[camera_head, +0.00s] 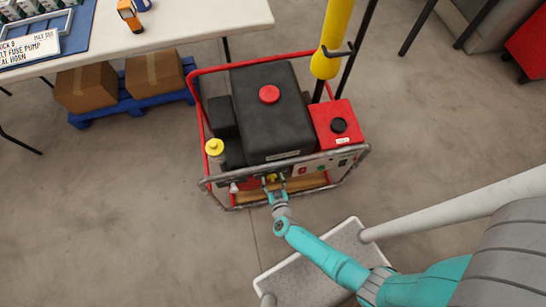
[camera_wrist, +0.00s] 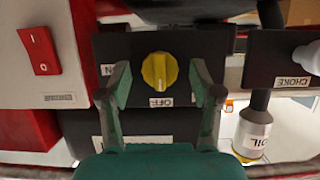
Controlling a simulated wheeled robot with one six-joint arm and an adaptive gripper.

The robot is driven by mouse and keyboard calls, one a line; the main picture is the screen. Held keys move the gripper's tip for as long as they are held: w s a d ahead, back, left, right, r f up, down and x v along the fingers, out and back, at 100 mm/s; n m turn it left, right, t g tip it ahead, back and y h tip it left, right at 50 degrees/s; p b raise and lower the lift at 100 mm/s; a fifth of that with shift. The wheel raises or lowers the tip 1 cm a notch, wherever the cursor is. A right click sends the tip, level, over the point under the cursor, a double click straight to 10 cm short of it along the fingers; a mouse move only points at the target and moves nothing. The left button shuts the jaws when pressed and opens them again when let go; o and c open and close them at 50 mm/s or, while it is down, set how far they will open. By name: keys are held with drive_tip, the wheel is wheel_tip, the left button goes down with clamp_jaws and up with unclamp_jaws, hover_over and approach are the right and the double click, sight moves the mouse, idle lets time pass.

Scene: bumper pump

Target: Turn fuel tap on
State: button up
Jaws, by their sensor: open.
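The fuel tap is a round yellow knob (camera_wrist: 159,70) on a dark panel (camera_wrist: 185,45) in the wrist view. Its raised grip runs up and down in the picture, towards an upside-down OFF label (camera_wrist: 160,101) below it. An ON label (camera_wrist: 107,70) sits to its left. My gripper (camera_wrist: 160,88) is open, with one finger on each side of the knob and a gap on both sides; I see no contact.
A red rocker switch (camera_wrist: 39,50) is left of the tap. A choke panel (camera_wrist: 270,72) with a pale knob and an oil bottle (camera_wrist: 253,128) are at the right. The pump's grey front bar (camera_head: 215,183) runs close to my gripper. A white table (camera_head: 180,30) stands behind left.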

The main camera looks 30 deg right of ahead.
drive_tip(key=c, duration=1.1)
drive_tip(key=shift+c, duration=0.2)
drive_tip(key=shift+m, duration=0.3)
drive_tip(key=m+t+y, duration=0.1)
drive_tip(key=m, duration=0.2)
drive_tip(key=m+t+y, duration=0.1)
drive_tip(key=m+y, duration=0.1)
drive_tip(key=m, duration=0.1)
drive_tip(key=d+m+t+y, duration=0.1)
drive_tip(key=m+y, duration=0.1)
drive_tip(key=m, duration=0.1)
drive_tip(key=shift+s+f+t, duration=0.1)
drive_tip(key=shift+f+t, duration=0.2)
drive_tip(key=shift+f+m+t, duration=0.1)
drive_tip(key=shift+m+t, duration=0.7)
drive_tip(key=shift+m, duration=1.1)
